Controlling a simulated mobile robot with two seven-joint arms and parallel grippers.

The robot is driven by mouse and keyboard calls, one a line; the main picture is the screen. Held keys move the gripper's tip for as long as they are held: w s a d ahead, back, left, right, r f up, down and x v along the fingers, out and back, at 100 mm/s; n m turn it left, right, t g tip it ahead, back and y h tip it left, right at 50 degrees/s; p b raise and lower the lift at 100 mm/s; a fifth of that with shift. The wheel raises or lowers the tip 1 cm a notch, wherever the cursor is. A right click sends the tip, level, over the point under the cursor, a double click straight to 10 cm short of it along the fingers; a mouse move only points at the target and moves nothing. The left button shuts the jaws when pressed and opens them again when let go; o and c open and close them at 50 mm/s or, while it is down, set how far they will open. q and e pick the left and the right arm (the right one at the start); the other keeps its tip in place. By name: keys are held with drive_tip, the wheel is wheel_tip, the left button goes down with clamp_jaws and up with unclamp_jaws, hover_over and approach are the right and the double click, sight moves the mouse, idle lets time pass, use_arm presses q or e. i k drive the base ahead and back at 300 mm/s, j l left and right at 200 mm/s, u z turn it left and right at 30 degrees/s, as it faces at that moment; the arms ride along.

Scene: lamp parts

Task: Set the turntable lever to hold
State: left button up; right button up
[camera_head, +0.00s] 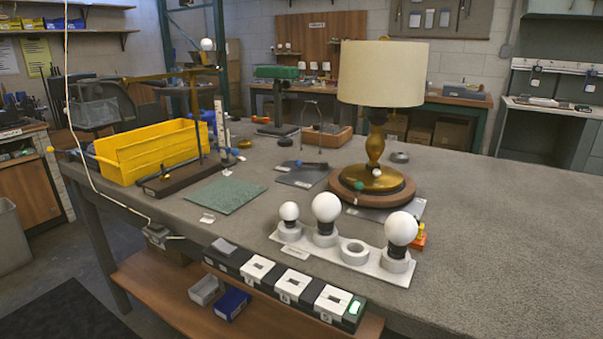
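The turntable (345,192) is a round wooden disc on the grey workbench. A brass lamp (375,150) with a cream shade (383,72) stands on it. A thin lever with a small green knob (358,185) shows at the front left of the turntable. I cannot read any hold mark, so the lever's setting is unclear. A second rod with a blue knob (323,165) lies on a dark plate (302,177) to the left of the turntable; what it belongs to is unclear. Neither of my grippers is in view.
A white holder (342,254) with several round bulbs stands in front of the turntable. A yellow bin (150,153), a green mat (226,195) and a brass arm stand (175,180) are to the left. The bench (500,200) is clear to the right.

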sight(299, 163)
drive_tip(key=i+j+u, duration=0.1)
drive_tip(key=i+j, duration=0.3)
drive_tip(key=j, duration=0.25)
drive_tip(key=i+j+u, duration=0.1)
drive_tip(key=i+j, duration=0.35)
drive_tip(key=j, duration=0.15)
drive_tip(key=i+j+u, duration=0.15)
drive_tip(key=i+j, duration=0.25)
drive_tip(key=j, duration=0.2)
